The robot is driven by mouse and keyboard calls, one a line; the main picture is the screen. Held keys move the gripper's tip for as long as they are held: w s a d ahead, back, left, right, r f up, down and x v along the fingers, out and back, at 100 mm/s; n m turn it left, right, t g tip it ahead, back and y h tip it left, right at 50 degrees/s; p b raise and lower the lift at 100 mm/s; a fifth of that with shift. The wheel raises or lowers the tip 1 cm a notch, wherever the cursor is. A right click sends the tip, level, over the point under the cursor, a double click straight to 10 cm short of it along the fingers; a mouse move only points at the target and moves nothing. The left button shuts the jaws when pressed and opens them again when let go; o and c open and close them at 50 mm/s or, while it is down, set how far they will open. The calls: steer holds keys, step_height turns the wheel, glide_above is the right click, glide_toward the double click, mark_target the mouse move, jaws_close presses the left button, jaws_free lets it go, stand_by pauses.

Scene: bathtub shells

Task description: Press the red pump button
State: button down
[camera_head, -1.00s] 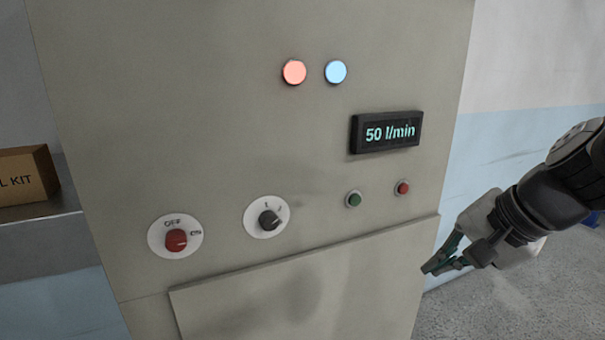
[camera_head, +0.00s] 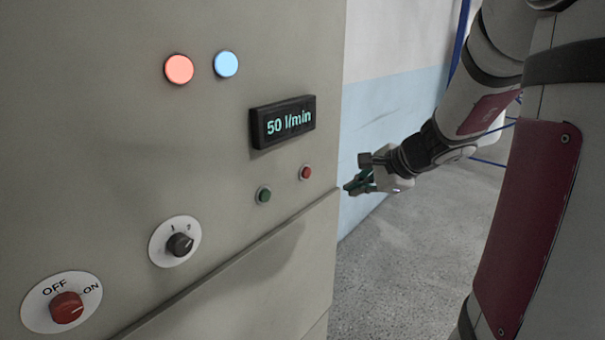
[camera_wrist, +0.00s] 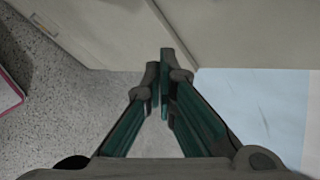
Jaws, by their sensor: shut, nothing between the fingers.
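The small red button (camera_head: 306,173) sits in a grey ring on the beige cabinet front (camera_head: 150,120), near its right edge. A green button (camera_head: 263,195) is to its lower left. My gripper (camera_head: 348,188) is shut and empty, to the right of the red button and slightly lower, apart from it. In the wrist view the shut fingertips (camera_wrist: 160,65) point toward the cabinet's lower part (camera_wrist: 240,30); neither button shows there.
A display (camera_head: 284,121) reading 50 l/min is above the buttons. A red lamp (camera_head: 179,69) and a blue lamp (camera_head: 226,64) are higher. A red OFF/ON knob (camera_head: 67,307) and a black knob (camera_head: 180,245) are lower left. Open grey floor (camera_head: 400,250) lies right.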

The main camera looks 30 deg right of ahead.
steer(key=w+a, duration=0.3)
steer(key=w, duration=0.5)
steer(key=shift+w, duration=0.15)
steer(key=shift+b, duration=0.3)
stand_by(1.2)
steer(key=shift+w+a, duration=0.15)
steer(key=shift+w, duration=0.25)
steer(key=shift+w+a, duration=0.15)
steer(key=shift+w, duration=0.2)
stand_by(0.9)
steer(key=shift+s, duration=0.1)
steer(key=shift+s+d, duration=0.3)
steer(key=shift+s, duration=0.4)
steer(key=s, duration=0.1)
steer(key=s+d, duration=0.1)
steer(key=s, duration=0.2)
steer(key=shift+s+d, duration=0.35)
